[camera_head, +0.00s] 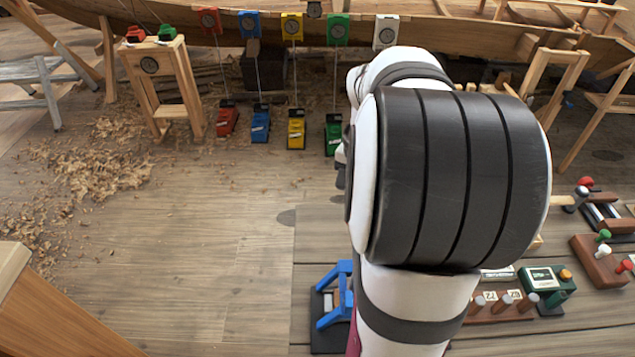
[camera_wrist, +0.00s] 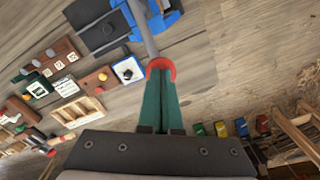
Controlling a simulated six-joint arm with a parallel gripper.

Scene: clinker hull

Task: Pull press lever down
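The press has a blue frame (camera_head: 335,295) on a dark base beside my arm in the head view. It also shows at the top of the wrist view (camera_wrist: 166,16). Its grey lever (camera_wrist: 142,30) runs from the press toward my gripper and ends in a red knob (camera_wrist: 160,63). My gripper (camera_wrist: 160,75) has green fingers that are together, with their tips in front of the knob and covering its middle. Red shows around the tips; whether they touch it I cannot tell. In the head view my arm hides the gripper and knob.
Brown and green control boxes with pegs and buttons (camera_head: 541,278) stand right of my arm. A white panel with a dark knob (camera_wrist: 128,69) is close left of the fingers. Coloured pedals (camera_head: 297,128) lie below the wooden hull. Open floor lies left of the press.

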